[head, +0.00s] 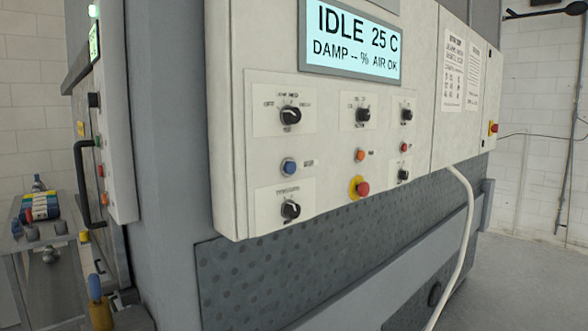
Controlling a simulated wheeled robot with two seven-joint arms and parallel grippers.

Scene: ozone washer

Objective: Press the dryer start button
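A white control panel (330,200) fills the middle of the head view. Its display (352,40) reads IDLE, 25 C, DAMP -- %, AIR OK. Below are several black rotary knobs, one at the upper left (290,116). A blue button (289,167) sits under that knob. An orange button (360,155) is to its right, above a red button on a yellow base (361,189). A small red button (404,147) is farther right. The button labels are too small to read, so I cannot tell which is dryer start. Neither gripper is in view.
A grey workbench (50,285) holds small items. Open floor (530,275) lies at right.

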